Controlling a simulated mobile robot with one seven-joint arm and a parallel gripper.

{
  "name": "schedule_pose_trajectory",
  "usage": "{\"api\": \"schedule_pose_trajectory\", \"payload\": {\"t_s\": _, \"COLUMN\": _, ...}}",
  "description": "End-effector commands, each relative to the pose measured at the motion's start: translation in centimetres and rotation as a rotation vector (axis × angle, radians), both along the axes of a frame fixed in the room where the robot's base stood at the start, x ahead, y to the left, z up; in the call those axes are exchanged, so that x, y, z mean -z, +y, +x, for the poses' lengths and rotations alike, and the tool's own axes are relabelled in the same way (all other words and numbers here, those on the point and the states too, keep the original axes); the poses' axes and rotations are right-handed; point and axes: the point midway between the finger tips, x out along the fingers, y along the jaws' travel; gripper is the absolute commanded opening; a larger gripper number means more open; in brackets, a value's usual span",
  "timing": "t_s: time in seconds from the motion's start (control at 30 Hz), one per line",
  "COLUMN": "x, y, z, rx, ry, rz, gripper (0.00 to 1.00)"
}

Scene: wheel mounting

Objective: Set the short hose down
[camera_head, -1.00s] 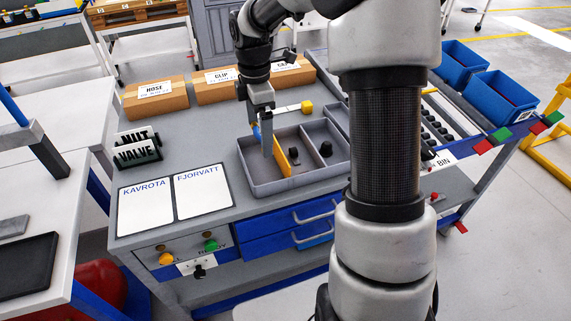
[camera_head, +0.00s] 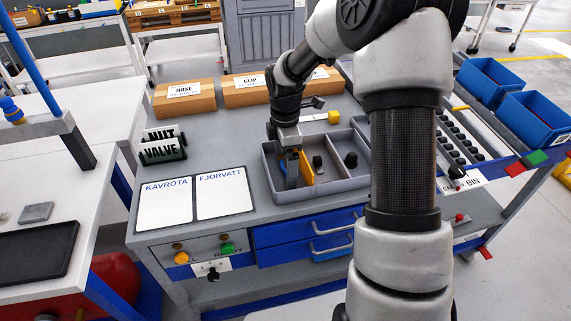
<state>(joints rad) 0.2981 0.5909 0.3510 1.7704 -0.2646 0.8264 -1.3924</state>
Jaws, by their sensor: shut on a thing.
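My gripper (camera_head: 290,172) points down into the left compartment of the grey divided tray (camera_head: 283,198) on the workbench. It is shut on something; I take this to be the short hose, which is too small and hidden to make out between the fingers. An orange-yellow strip (camera_head: 307,169) stands just right of the gripper, inside the tray. One small black piece (camera_head: 317,162) lies right of that strip, and another black piece (camera_head: 351,160) lies in the right compartment.
Cardboard boxes marked HOSE (camera_head: 185,103) and CLIP (camera_head: 246,96) stand behind the tray. White KAVROTA (camera_head: 165,207) and FJORVATT (camera_head: 222,198) sheets lie front left, beside the NUT and VALVE signs (camera_head: 163,151). Blue bins (camera_head: 535,118) stand at right. A yellow-ended piece (camera_head: 333,117) lies behind the tray.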

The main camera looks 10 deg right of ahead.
Motion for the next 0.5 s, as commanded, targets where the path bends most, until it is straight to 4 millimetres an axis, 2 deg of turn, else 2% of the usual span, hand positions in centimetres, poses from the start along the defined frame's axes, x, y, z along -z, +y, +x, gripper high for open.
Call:
{"api": "schedule_pose_trajectory", "payload": {"t_s": 0.1, "x": 0.36, "y": 0.00, "z": 0.00, "rx": 0.000, "ry": 0.000, "rz": 0.000, "gripper": 0.71}}
{"api": "schedule_pose_trajectory", "payload": {"t_s": 0.13, "x": 0.37, "y": 0.00, "z": 0.00, "rx": 0.000, "ry": 0.000, "rz": 0.000, "gripper": 0.95}}
{"api": "schedule_pose_trajectory", "payload": {"t_s": 0.17, "x": 0.31, "y": 0.00, "z": 0.01, "rx": 0.000, "ry": 0.000, "rz": 0.000, "gripper": 1.00}}
{"api": "schedule_pose_trajectory", "payload": {"t_s": 0.37, "x": 0.27, "y": 0.00, "z": 0.00, "rx": 0.000, "ry": 0.000, "rz": 0.000, "gripper": 1.00}}
{"api": "schedule_pose_trajectory", "payload": {"t_s": 0.5, "x": -0.53, "y": -0.02, "z": 0.06, "rx": 0.000, "ry": -0.002, "rz": 0.000, "gripper": 1.00}}
